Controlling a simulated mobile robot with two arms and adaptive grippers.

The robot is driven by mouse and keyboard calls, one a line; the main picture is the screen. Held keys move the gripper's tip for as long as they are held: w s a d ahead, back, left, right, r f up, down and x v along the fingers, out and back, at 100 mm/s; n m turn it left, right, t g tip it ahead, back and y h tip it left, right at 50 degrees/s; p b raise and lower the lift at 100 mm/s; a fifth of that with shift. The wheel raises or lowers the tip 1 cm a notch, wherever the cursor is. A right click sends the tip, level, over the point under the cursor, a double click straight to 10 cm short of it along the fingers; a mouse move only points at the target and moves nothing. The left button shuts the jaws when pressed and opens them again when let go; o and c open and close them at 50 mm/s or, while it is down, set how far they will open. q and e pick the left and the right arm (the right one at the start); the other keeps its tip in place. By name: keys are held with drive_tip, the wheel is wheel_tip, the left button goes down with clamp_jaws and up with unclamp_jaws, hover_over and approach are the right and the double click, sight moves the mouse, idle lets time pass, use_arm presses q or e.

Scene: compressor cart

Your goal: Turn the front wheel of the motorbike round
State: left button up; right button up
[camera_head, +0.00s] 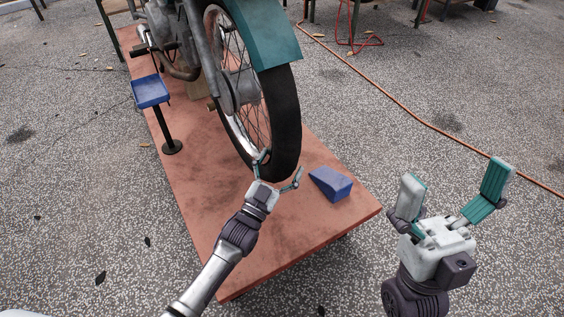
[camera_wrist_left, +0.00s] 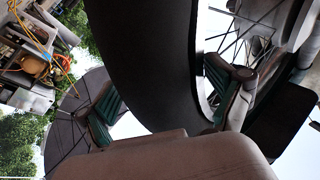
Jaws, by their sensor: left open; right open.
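The motorbike's front wheel (camera_head: 281,120) has a black tyre, a spoked rim and a green fender (camera_head: 262,35) above it. It stands upright on a reddish platform (camera_head: 240,255). My left gripper (camera_head: 279,167) is open at the lower front of the tyre. In the left wrist view, the tyre (camera_wrist_left: 145,50) passes between the two open fingers of my left gripper (camera_wrist_left: 162,98), with one finger on the spoke side. I cannot tell whether the fingers touch it. My right gripper (camera_head: 455,193) is open and empty, off to the right of the platform.
A blue wedge (camera_head: 331,184) lies on the platform right of the wheel. A stand with a blue tray (camera_head: 150,92) is at the left. An orange hose (camera_head: 424,122) runs across the speckled floor at the right. The platform's front end is mostly clear.

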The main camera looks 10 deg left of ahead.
use_arm(q)
drive_tip(key=v, duration=1.2)
